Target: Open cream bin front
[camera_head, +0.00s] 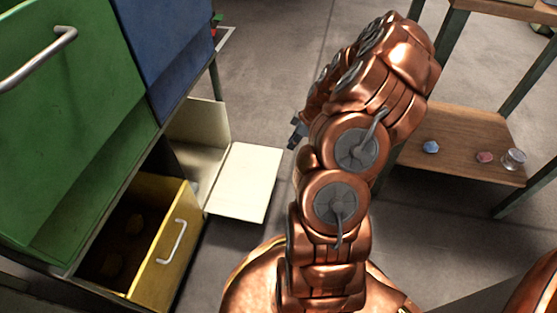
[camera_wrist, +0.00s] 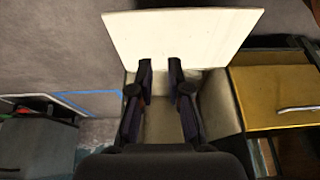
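The cream bin (camera_head: 198,135) sits low in the cabinet, right of the yellow bin. Its front (camera_head: 245,183) is swung down and outward, so the bin is open. In the wrist view, the pale front panel (camera_wrist: 185,30) spans the top, and the bin's inside (camera_wrist: 163,120) shows between my fingers. My gripper (camera_wrist: 160,66) is open, with two dark fingers apart and nothing between them. It appears over the bin opening near the front's hinged edge; I cannot tell whether it touches. In the head view my arm hides most of my gripper, and only a dark bit shows.
The yellow bin (camera_head: 168,252) is pulled open, with a few lumps inside; it also shows in the wrist view (camera_wrist: 265,95). Green (camera_head: 65,110) and blue (camera_head: 170,45) bins are above. A wooden shelf (camera_head: 455,140) with small items stands right. Grey floor lies between.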

